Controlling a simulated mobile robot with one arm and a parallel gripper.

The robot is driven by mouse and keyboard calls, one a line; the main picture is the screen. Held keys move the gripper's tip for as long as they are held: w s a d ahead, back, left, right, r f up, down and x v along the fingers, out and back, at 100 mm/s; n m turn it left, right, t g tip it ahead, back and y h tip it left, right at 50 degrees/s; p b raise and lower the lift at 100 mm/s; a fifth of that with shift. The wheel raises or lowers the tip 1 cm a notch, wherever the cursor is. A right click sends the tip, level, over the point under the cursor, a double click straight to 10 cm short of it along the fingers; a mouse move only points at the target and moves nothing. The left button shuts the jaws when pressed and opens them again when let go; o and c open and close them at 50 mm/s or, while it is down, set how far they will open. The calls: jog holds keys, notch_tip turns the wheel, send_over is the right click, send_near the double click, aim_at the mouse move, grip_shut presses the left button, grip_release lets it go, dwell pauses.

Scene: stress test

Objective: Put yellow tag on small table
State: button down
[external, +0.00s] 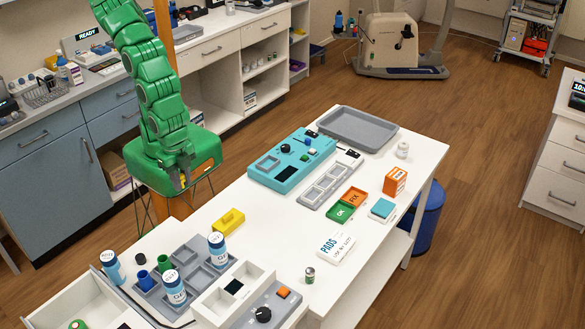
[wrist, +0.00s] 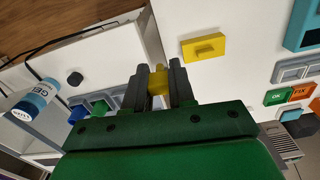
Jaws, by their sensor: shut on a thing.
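My gripper (external: 181,187) hangs in the air at the left of the long white table (external: 262,205). It is shut on a small yellow piece, the yellow tag (wrist: 157,82), which sits between the dark fingers in the wrist view (wrist: 157,88). In the external view only a bit of yellow shows at the fingers. The tag's underside and far end are hidden.
A yellow block (external: 228,222) lies on the white table, apart from my gripper. Gel bottles (external: 217,250), a grey sectioned tray (external: 188,256) and a teal device (external: 291,161) also stand there. Blue-grey cabinets (external: 48,185) line the left. Wooden floor (external: 470,190) is free at the right.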

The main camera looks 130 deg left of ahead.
jog(key=s+d+r+n, duration=0.1)
jog(key=s+d+r, duration=0.15)
jog(key=s, duration=0.75)
send_over(164, 237)
jog(key=f, duration=0.9)
jog(key=shift+s+a+f, duration=0.1)
jog(key=shift+s+a, duration=0.1)
jog(key=shift+a, duration=0.05)
jog(key=shift+w+d+f, duration=0.15)
jog(key=shift+w+f, duration=0.1)
jog(key=shift+f, duration=1.55)
jog(key=shift+f, duration=0.15)
jog(key=c, duration=0.9)
grip_release()
jog(key=shift+c, duration=0.2)
